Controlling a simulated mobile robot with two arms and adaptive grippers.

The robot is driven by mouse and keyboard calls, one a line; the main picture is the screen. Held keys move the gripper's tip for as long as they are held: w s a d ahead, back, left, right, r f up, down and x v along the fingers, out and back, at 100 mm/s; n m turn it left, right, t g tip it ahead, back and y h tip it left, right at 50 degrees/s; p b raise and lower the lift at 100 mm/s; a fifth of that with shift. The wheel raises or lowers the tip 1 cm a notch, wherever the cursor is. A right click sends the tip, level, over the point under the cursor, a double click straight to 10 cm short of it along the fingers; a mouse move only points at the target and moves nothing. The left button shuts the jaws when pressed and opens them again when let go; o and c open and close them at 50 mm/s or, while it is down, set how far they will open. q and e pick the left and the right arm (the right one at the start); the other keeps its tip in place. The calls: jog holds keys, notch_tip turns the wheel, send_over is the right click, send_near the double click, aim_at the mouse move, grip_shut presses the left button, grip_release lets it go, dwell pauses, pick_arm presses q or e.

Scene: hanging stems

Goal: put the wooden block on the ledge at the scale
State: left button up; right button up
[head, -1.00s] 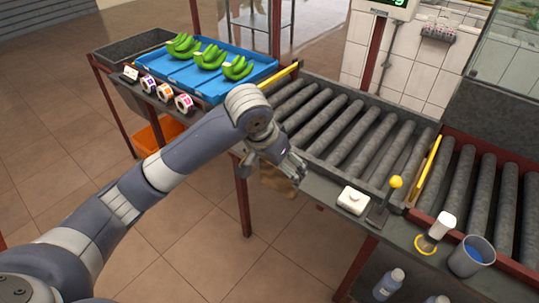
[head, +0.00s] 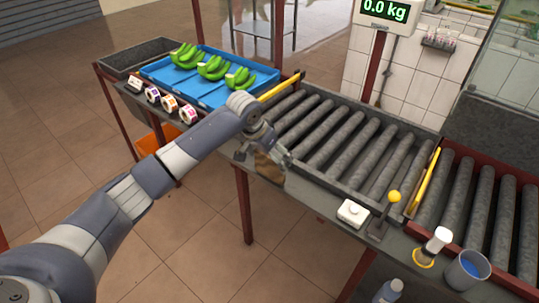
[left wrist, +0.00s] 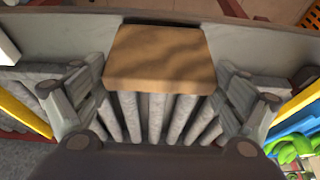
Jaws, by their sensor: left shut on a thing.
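A brown wooden block (left wrist: 160,58) is between the fingertips of my left gripper (left wrist: 162,75) in the left wrist view. The gripper is shut on it. In the head view my left gripper (head: 268,148) is at the conveyor's front edge, and the block (head: 267,166) shows below it, partly covered by the fingers. The scale's display (head: 386,10) reads 0.0 kg at the top of the head view. The grey front ledge (head: 322,196) runs along the rollers. My right gripper is not in view.
A blue tray (head: 208,93) with green bananas (head: 212,68) stands at the left, with several label rolls (head: 170,103) before it. On the right of the ledge are a white button box (head: 352,212), a yellow-knobbed lever (head: 393,198), a brush (head: 436,243) and a blue cup (head: 467,269).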

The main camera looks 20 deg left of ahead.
pick_arm(q)
jog(key=shift+f, duration=0.2)
jog(key=shift+f, duration=0.15)
jog(key=o, duration=0.8)
jog(key=shift+o, duration=0.2)
jog(key=b+v, duration=0.1)
jog(key=v, duration=1.1)
jog(key=shift+r, duration=0.25)
